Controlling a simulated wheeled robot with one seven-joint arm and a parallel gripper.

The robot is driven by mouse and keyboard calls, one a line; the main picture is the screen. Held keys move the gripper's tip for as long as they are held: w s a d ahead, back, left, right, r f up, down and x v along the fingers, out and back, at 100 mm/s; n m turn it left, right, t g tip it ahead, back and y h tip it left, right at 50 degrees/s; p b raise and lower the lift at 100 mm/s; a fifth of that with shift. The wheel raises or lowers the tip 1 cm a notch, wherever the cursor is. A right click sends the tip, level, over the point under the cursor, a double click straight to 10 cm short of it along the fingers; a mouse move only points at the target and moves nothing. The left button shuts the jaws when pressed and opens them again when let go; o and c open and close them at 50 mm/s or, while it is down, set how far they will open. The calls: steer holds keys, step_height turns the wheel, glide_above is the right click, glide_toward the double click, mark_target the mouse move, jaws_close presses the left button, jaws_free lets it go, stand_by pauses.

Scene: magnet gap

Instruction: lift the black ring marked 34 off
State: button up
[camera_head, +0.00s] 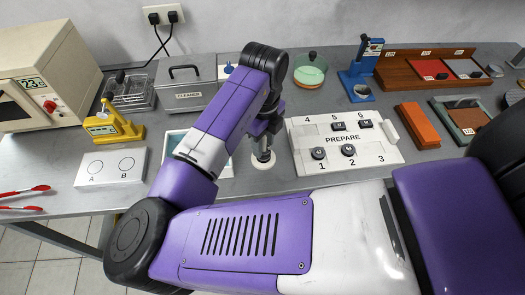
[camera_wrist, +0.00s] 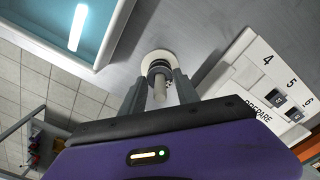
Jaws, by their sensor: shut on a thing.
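A round white base (camera_head: 263,162) stands on the bench below my gripper (camera_head: 263,143). In the wrist view the white base (camera_wrist: 151,58) shows beyond the fingers, with a pale post (camera_wrist: 160,92) pointing toward the camera. A dark ring (camera_wrist: 158,68) sits around the post, close to the base. My gripper (camera_wrist: 159,80) has one finger on each side of the post and is shut on the ring. The number 34 is not readable in either view. In the head view the arm and fingers hide most of the ring and post.
A white PREPARE board (camera_head: 345,165) with several black pieces lies just right of the gripper. A blue-lined tray (camera_head: 182,143) is close on the left. A grey CLEANER box (camera_head: 188,85) and a green-lined round dish (camera_head: 310,72) stand behind.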

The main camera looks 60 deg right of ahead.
steer(key=shift+r+p, duration=1.15)
steer(key=shift+r, duration=0.7)
steer(key=shift+r, duration=0.1)
steer(key=shift+r+p, duration=2)
steer(key=shift+r, duration=0.5)
steer(key=shift+s+d, duration=0.1)
